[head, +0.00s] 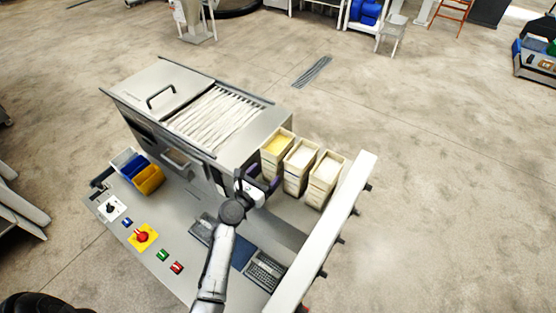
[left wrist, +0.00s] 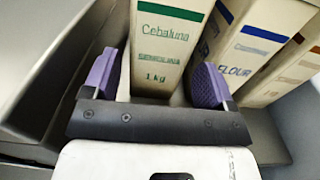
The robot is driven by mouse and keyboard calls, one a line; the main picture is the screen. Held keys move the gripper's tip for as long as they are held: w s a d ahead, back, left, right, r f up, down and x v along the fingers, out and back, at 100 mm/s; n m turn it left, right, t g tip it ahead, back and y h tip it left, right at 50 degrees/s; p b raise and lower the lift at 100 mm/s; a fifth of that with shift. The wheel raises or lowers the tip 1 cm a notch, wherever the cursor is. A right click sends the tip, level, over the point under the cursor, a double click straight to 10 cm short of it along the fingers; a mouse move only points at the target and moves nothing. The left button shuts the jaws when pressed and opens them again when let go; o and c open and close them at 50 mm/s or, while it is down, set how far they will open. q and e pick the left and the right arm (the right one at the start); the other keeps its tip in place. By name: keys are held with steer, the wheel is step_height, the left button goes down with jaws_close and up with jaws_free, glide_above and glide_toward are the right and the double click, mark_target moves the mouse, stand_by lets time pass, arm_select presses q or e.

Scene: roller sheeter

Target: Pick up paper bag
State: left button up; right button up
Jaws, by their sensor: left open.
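Three cream paper bags stand in a row beside the sheeter: a left one (head: 277,146) with a yellow top, a middle one (head: 299,160) and a right one (head: 326,170). My left gripper (head: 262,186) is open at the near side of the left bag. In the left wrist view, its purple fingers (left wrist: 157,78) stand on either side of a bag with green print (left wrist: 168,45), reading "Cebaluna" and "1 kg". Whether the fingers touch it is unclear. A blue-lettered flour bag (left wrist: 238,45) is close to the right finger. My right gripper is not in view.
The roller sheeter (head: 185,95) stands behind and left of the bags. A white rail (head: 325,230) runs along the right edge. Blue and yellow bins (head: 150,178), buttons (head: 142,236) and keypads (head: 265,270) sit on the surface around my arm.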

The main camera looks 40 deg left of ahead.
arm_select(q)
steer(key=shift+w+a, duration=0.15)
steer(key=shift+w, duration=1.4)
steer(key=shift+w+a, duration=0.1)
steer(key=shift+w, duration=1.45)
steer(key=shift+c, duration=0.3)
steer(key=c, duration=1.3)
steer(key=shift+r, duration=0.2)
steer(key=shift+c, duration=0.3)
